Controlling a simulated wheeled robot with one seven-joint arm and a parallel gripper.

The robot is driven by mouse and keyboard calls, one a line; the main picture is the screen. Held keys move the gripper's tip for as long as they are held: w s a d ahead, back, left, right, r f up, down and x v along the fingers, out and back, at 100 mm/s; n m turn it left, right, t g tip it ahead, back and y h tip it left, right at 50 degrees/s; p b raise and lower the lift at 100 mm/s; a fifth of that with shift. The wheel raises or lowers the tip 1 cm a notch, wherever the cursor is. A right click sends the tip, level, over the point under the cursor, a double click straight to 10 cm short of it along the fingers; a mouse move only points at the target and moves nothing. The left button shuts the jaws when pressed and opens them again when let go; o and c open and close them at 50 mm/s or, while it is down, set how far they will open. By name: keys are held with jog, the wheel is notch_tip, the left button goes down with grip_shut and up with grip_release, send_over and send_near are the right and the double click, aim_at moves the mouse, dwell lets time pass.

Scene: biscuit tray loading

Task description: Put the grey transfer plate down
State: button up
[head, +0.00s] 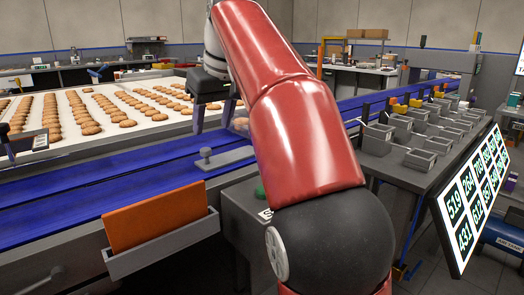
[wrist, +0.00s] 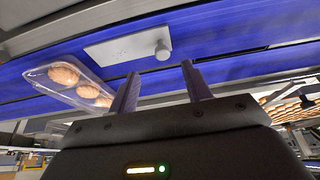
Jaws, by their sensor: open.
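The grey transfer plate (head: 226,157), flat with a round knob on top, lies on the blue conveyor (head: 60,198). In the wrist view the plate (wrist: 115,50) also lies flat on the blue surface, its knob near the fingers. My gripper (head: 214,118) is above and behind the plate in the head view. Its two fingers are apart with nothing between them, and the knob is clear of them in the wrist view (wrist: 159,72). My red arm hides part of the conveyor on the right.
A clear tray of biscuits (wrist: 72,88) is beside the plate in the wrist view. Rows of biscuits cover a white surface (head: 150,122) behind the conveyor. An orange panel (head: 155,217) stands in a grey holder at the front. Several grey bins (head: 410,155) are at the right.

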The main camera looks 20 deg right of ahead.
aim_at(206, 149)
jog(key=b+x, duration=0.1)
jog(key=x, duration=0.3)
jog(key=b+x, duration=0.1)
jog(key=x, duration=0.3)
jog(key=shift+s+a, duration=0.1)
jog(key=shift+a, duration=0.1)
jog(key=shift+r, duration=0.1)
grip_shut()
jog(key=shift+r, duration=0.1)
